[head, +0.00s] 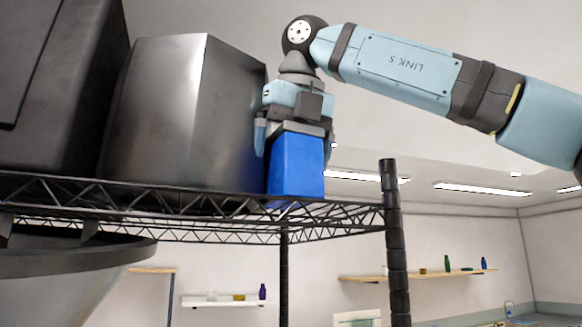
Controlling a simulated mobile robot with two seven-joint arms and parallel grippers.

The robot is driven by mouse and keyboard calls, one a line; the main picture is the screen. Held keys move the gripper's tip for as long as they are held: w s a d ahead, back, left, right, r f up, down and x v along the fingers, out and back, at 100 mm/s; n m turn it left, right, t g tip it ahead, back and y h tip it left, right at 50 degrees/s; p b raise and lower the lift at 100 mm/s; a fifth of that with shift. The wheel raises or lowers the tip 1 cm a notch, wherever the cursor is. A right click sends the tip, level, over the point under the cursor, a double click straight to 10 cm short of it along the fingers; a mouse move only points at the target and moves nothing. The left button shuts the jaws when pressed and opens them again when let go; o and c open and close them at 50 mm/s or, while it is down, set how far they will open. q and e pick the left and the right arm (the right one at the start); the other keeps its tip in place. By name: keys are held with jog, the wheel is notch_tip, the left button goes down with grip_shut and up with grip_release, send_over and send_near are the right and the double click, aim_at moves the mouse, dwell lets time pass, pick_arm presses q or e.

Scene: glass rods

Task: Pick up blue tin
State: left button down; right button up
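The blue tin (297,165) is a plain bright blue block standing upright on the black wire shelf (345,214), near its right end. My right gripper (295,140) comes down over the tin from above, its arm entering from the right. One finger is at the tin's left side and a sliver of the other shows at its right side. The fingers look spread a little wider than the tin, so the gripper looks open around its top. The tin's top is hidden by the gripper. My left gripper is not in view.
A large dark metallic box (165,110) stands just left of the tin, close to the gripper. A black box (50,90) is further left. A black shelf post (396,250) rises to the right. Wall shelves with small bottles are far behind.

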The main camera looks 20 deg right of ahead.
jog(key=shift+a, duration=0.1)
jog(key=c, duration=1.1)
jog(key=shift+c, duration=0.6)
jog(key=shift+r, duration=0.25)
